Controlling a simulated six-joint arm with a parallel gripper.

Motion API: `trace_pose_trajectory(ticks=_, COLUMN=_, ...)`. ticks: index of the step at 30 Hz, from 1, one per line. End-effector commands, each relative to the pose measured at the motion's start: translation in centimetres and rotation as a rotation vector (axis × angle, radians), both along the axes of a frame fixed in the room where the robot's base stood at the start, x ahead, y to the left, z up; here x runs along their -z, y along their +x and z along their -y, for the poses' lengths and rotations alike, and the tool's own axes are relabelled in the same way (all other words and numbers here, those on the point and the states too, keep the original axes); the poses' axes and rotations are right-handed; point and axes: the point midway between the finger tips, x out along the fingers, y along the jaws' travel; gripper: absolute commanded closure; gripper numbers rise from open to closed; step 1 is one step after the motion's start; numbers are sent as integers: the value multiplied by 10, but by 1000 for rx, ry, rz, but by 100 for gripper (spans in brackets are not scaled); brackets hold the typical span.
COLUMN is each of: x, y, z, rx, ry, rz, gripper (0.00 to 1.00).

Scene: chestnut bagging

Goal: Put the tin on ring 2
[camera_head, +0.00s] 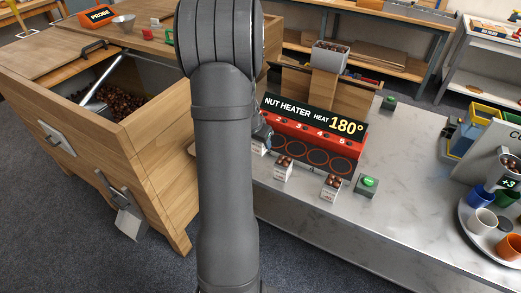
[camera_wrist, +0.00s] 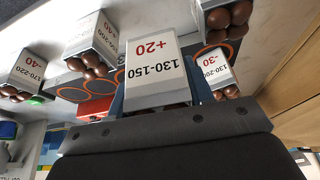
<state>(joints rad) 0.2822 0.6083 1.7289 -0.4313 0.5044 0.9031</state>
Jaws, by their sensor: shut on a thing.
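My gripper (camera_wrist: 154,98) is shut on a white tin (camera_wrist: 154,72) labelled 130-150 and +20, with a finger on each side of it. The tin's contents are hidden in the wrist view. In the head view my arm covers most of the gripper, and only a dark part (camera_head: 262,132) shows at the heater's left end. The red nut heater (camera_head: 348,147) has a row of dark rings with orange rims and numbers above them. Ring 2 (camera_head: 273,141) is near the left end, close to my gripper. Whether the held tin touches a ring cannot be told.
Other chestnut tins (camera_head: 283,168) (camera_head: 331,186) stand along the heater's front; the wrist view shows one marked -40 (camera_wrist: 25,70) and one marked -30 (camera_wrist: 213,70). A green button (camera_head: 367,184) is at right. A cup tray (camera_head: 480,240) stands farther right; bare counter lies between.

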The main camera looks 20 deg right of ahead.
Motion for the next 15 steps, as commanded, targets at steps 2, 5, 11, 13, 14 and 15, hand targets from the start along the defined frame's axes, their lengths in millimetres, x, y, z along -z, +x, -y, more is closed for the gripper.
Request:
trace_pose_trajectory(ticks=2, x=-9, y=0, z=6, rx=3, ry=0, rz=0, gripper=78)
trace_pose_trajectory(ticks=5, x=-18, y=1, z=25, rx=3, ry=0, rz=-1, gripper=78)
trace_pose_trajectory(ticks=11, x=-35, y=-1, z=89, rx=-12, ry=3, rz=-6, gripper=78)
trace_pose_trajectory(ticks=13, x=-41, y=-3, z=111, rx=-20, ry=3, rz=-4, gripper=78)
trace_pose_trajectory(ticks=14, x=-44, y=-4, z=119, rx=-25, ry=3, rz=-3, gripper=78)
trace_pose_trajectory(ticks=15, x=-47, y=-5, z=129, rx=-29, ry=2, rz=-2, gripper=78)
